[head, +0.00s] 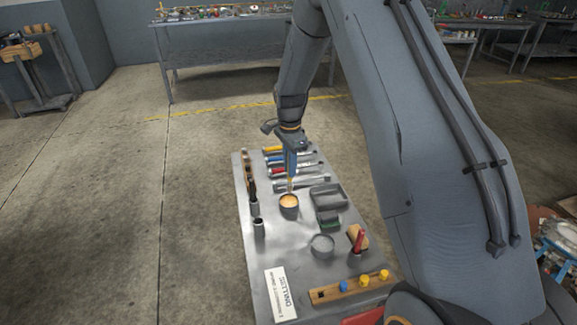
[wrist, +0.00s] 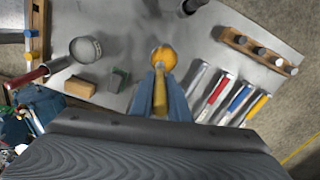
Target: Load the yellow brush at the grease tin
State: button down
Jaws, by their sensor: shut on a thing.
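The grease tin (head: 289,201) is a small dark round pot with orange-yellow grease, standing upright on the grey bench top; it also shows in the wrist view (wrist: 164,55). My gripper (head: 291,171) is above the tin, pointing down. Its blue-grey fingers are shut on the yellow brush (wrist: 160,96). The brush also shows in the head view (head: 291,184), its lower end at the tin's mouth. The tip's contact with the grease cannot be made out.
Several coloured-handle tools (wrist: 238,99) lie in a row.

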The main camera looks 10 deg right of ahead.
aim_at(289, 179)
jog(key=shift+m, duration=0.5)
jog(key=shift+w+f+b, duration=0.2)
jog(key=shift+f+b, duration=0.4)
jog(key=shift+f, duration=0.35)
jog(key=shift+w+f+b, duration=0.15)
jog(key=shift+f+b, duration=0.5)
jog(key=shift+f, duration=0.25)
jog(key=shift+w+f+b, duration=0.2)
jog(key=shift+f+b, duration=0.4)
jog(key=shift+f, duration=0.35)
jog(key=shift+f, duration=0.6)
jog(key=shift+r, duration=0.1)
notch_tip(289, 179, up, 7)
jog(key=p, duration=0.4)
dwell(0.4)
dwell(0.5)
